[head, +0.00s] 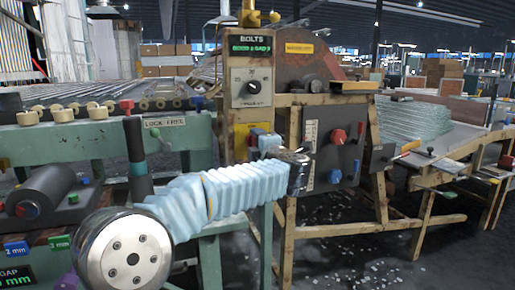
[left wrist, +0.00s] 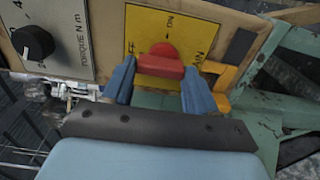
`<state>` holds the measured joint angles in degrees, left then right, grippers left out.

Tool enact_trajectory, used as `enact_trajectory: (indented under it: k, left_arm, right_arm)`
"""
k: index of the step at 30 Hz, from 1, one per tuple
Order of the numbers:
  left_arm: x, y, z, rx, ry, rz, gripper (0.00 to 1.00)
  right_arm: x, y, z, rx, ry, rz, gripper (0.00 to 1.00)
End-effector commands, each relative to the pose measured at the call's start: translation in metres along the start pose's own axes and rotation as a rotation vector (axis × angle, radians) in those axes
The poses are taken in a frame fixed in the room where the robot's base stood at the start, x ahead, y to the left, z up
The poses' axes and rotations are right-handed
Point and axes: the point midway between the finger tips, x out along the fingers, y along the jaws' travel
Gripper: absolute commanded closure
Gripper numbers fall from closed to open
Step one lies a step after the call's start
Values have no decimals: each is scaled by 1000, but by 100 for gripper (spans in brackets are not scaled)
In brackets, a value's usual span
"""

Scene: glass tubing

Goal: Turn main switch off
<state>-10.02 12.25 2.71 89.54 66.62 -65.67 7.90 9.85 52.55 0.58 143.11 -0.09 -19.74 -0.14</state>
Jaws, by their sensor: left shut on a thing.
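The main switch is a red knob (left wrist: 161,64) on a yellow plate (left wrist: 190,25) with partly visible ON and OFF lettering. In the left wrist view, the blue fingers of my left gripper (left wrist: 160,88) stand on both sides of the knob's bar and are shut on it. The bar lies nearly level across that view. In the head view, my left gripper (head: 263,142) is small in front of the yellow plate (head: 242,132), below the grey dial box. My wrist and fingers hide most of the switch there. My right gripper is not in view.
The grey BOLTS dial box (head: 250,82) is above the switch. A dark panel (head: 322,150) with a red knob (head: 338,136) and a blue knob (head: 335,177) stands close to the right. A green bench (head: 110,140) is at the left.

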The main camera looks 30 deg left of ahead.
Motion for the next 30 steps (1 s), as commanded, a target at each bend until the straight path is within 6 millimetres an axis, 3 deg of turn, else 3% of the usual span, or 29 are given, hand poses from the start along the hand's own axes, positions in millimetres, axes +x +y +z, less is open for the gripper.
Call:
enact_trajectory:
  k: [12,13,18,26,30]
  left_arm:
    - [0,-2,0,-8,1,-4,73]
    - [0,-2,0,-8,1,-5,41]
    - [0,-2,0,-7,0,-3,17]
    - [-1,-1,0,-7,0,-2,17]
    - [-12,0,1,-8,-1,-1,17]
  right_arm:
    - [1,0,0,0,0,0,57]
    - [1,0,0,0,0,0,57]
    - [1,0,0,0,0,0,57]
    - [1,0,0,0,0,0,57]
    - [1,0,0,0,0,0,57]
